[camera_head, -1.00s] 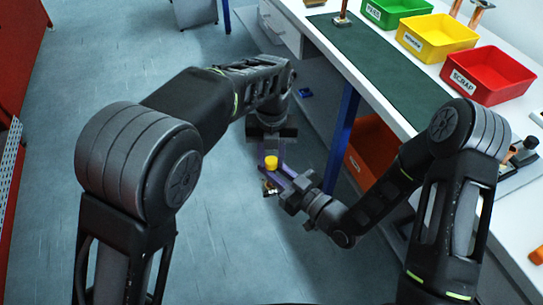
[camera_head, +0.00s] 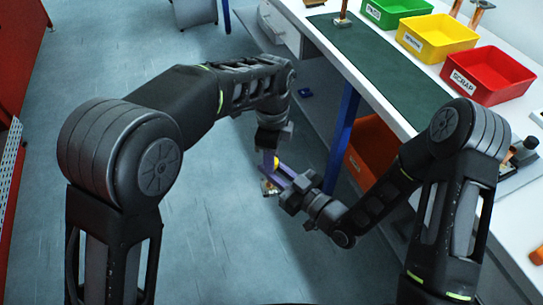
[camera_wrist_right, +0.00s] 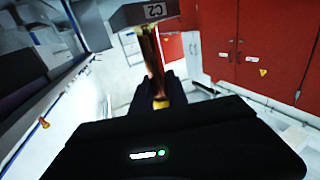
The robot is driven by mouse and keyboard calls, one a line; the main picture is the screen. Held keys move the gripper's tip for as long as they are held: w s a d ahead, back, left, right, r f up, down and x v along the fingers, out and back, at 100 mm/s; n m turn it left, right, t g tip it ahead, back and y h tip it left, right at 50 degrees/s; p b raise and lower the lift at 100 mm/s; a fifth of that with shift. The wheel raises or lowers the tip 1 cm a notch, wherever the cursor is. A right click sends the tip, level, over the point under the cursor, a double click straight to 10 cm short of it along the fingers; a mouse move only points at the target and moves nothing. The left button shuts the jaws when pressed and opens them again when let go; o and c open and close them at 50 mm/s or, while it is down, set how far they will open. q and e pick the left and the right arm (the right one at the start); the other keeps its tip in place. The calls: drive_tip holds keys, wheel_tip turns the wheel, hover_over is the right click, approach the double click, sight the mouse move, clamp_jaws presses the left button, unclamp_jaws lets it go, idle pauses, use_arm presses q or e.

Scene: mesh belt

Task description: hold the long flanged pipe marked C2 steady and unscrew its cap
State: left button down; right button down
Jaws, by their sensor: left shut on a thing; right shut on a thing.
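My left gripper (camera_head: 269,160) comes down from above and is shut on the cap. My right gripper (camera_head: 282,178) reaches in from the right and is shut on the pipe; a small metallic end (camera_head: 268,187) shows just beyond its fingers. The cap's threads are hidden.
The white workbench (camera_head: 395,118) with a green mat (camera_head: 375,70) stands at the right. Green (camera_head: 395,10), yellow (camera_head: 437,37) and red SCRAP (camera_head: 488,75) bins line it. A blue table leg (camera_head: 345,125) is close to the right gripper. Floor at left is clear.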

use_arm(q)
drive_tip(key=n, duration=1)
drive_tip(key=shift+n, duration=0.3)
drive_tip(key=n, duration=1.3)
drive_tip(key=shift+n, duration=0.3)
drive_tip(key=n, duration=0.2)
drive_tip(key=shift+n, duration=0.3)
drive_tip(key=n, duration=0.9)
drive_tip(key=shift+r, duration=0.1)
